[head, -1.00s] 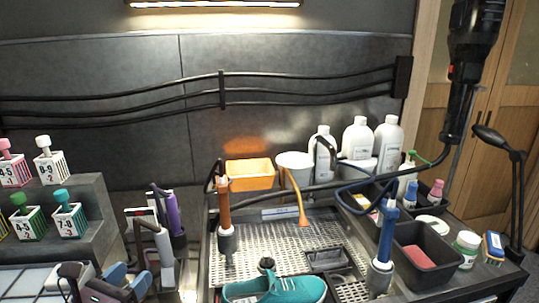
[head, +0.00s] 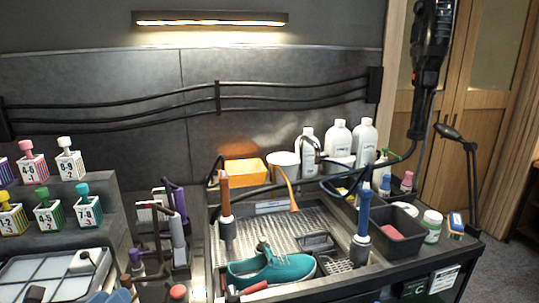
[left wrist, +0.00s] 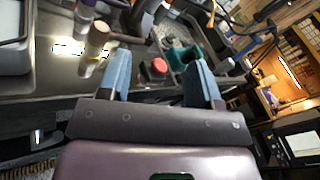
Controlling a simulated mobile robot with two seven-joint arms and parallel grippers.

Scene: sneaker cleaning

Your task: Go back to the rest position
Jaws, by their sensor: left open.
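My left gripper (head: 120,297) shows only in part at the bottom left edge of the head view. In the left wrist view, the two blue fingers of this left gripper (left wrist: 160,75) stand wide apart with nothing between them. The teal sneaker (head: 285,269) lies on the perforated tray (head: 220,268) of the workbench, to the right of the gripper and apart from it. A teal shape beyond the right finger in the left wrist view looks like the sneaker (left wrist: 188,54). My right gripper is not in view.
Orange (head: 225,202) and blue (head: 363,217) tools stand in holders by the tray. A black bin (head: 396,242), white bottles (head: 338,137) and a lamp (head: 475,190) are at right. A flat gridded case (head: 45,275) is at left.

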